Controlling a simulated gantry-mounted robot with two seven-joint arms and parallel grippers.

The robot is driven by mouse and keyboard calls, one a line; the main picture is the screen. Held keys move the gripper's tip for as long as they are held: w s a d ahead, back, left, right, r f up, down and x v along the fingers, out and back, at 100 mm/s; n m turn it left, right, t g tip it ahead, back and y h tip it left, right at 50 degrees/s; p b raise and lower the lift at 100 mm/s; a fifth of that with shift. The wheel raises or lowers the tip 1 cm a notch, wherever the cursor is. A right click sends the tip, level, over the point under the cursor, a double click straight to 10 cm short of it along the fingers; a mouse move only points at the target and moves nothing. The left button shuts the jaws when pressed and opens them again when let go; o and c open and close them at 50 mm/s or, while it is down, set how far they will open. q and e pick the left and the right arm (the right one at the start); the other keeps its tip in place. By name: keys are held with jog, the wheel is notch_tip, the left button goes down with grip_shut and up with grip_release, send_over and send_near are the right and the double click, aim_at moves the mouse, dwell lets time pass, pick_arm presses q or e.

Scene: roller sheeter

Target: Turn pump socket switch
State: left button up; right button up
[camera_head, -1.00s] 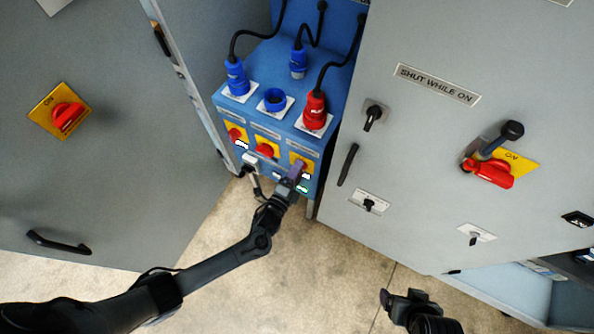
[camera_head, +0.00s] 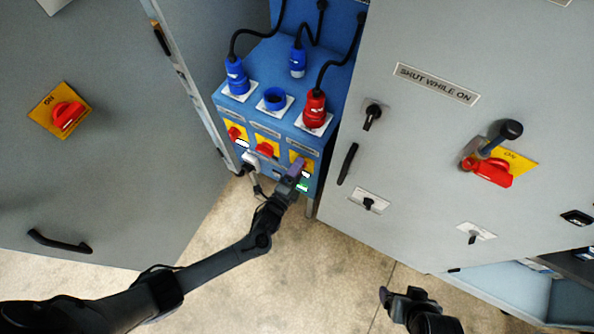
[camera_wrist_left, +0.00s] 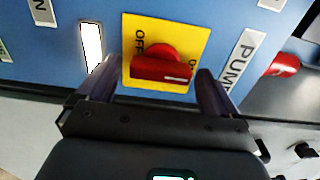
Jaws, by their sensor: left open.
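The pump socket switch (camera_wrist_left: 162,68) is a red rotary knob on a yellow plate (camera_wrist_left: 196,40) marked OFF and ON. A label starting with "PUM" (camera_wrist_left: 241,58) is beside it. My left gripper (camera_wrist_left: 159,70) is open, with one finger on each side of the knob; I cannot tell whether they touch it. In the head view the left gripper (camera_head: 294,172) is at the rightmost yellow plate (camera_head: 302,158) of the blue socket box and hides its knob. My right gripper (camera_head: 393,298) is low at the bottom, away from the box; its jaws are unclear.
The blue box (camera_head: 262,58) carries blue and red plugs with cables on top, and two more red switches (camera_head: 265,149) to the left. Grey cabinet doors flank it, the right one (camera_head: 420,150) with handles and a red lever switch (camera_head: 490,172). Concrete floor lies below.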

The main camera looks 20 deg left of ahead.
pick_arm(q)
jog(key=shift+s, duration=0.15)
jog(key=s+a+p, duration=0.1)
jog(key=s+p, duration=0.1)
jog(key=s, duration=0.8)
jog(key=shift+s+a, duration=0.15)
jog(key=shift+s, duration=0.1)
dwell(0.4)
